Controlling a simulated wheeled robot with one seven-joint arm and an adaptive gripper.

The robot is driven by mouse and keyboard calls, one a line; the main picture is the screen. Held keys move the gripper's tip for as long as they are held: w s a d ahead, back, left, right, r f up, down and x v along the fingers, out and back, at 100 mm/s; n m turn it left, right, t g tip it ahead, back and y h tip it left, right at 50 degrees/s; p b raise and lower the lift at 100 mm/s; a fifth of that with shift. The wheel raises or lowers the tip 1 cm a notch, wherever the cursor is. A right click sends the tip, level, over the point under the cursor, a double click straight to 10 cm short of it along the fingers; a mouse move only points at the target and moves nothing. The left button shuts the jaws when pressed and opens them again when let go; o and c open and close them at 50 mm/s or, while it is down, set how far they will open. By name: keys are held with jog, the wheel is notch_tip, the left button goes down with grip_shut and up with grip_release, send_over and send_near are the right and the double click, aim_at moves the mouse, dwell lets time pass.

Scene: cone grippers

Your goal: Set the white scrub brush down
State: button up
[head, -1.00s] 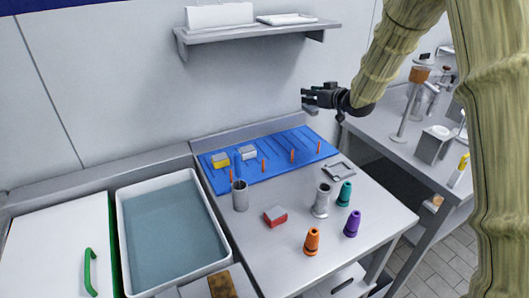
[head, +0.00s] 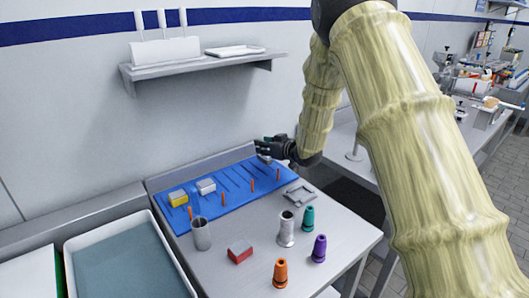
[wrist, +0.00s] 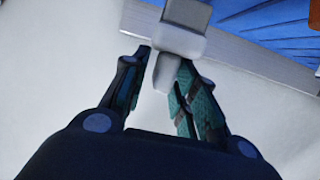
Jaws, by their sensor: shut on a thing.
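My gripper (head: 268,149) is above the far right part of the blue mat (head: 226,205) in the head view. In the wrist view my gripper (wrist: 163,80) is shut on the white scrub brush (wrist: 184,30), a pale block with a narrower part between the fingers. In the head view the held brush is too small and covered to make out well. The blue mat also shows in the wrist view (wrist: 270,18), at the top right, beyond the brush. Whether the brush touches anything cannot be told.
On the mat are a yellow block (head: 178,199), a white-grey block (head: 206,187) and several orange pegs. A shelf (head: 200,68) hangs above.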

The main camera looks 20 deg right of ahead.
jog(key=shift+f, duration=1.25)
jog(key=shift+f, duration=0.15)
jog(key=o, duration=1.1)
jog(key=b+v, duration=0.1)
jog(key=v, duration=1.1)
